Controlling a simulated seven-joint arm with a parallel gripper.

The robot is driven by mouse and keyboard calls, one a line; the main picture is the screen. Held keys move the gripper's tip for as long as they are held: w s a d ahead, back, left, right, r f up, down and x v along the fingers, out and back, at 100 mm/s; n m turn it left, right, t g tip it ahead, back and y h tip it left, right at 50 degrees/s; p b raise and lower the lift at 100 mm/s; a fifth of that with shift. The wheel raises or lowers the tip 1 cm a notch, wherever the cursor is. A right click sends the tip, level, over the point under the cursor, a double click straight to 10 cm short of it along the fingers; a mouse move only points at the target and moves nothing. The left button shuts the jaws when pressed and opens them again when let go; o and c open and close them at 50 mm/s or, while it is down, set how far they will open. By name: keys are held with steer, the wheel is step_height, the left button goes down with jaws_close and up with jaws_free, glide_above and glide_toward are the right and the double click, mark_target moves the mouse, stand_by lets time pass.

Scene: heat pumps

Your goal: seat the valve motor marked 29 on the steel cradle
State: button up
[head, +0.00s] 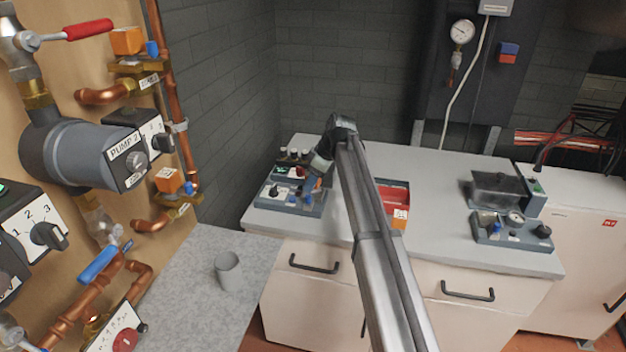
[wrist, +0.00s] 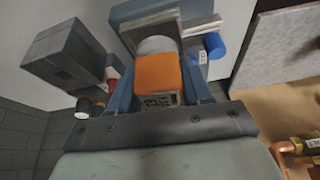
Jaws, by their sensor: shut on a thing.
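My gripper (head: 316,178) is at the blue-grey fixture (head: 291,198) on the left end of the bench. In the wrist view its fingers (wrist: 157,78) are shut on an orange valve motor (wrist: 158,74), with one finger on each side. I cannot read a 29 on it. A pale round part (wrist: 157,44) shows just beyond the motor. Grey steel plates (wrist: 151,25), seemingly the cradle, lie beyond that. I cannot tell whether the motor touches the cradle. The arm and hand hide most of this spot in the head view.
A blue knob (wrist: 214,45) and a dark box (wrist: 66,55) are close to the fingers. Another fixture (head: 515,230) is further right. A grey cup (head: 228,271) stands on the left counter.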

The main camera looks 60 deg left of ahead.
steer(key=shift+f, duration=0.7)
stand_by(1.0)
steer(key=o, duration=1.2)
steer(key=shift+c, duration=0.2)
steer(key=shift+o, duration=0.5)
steer(key=shift+s+d, duration=0.1)
steer(key=shift+f, duration=0.1)
steer(key=v, duration=1.4)
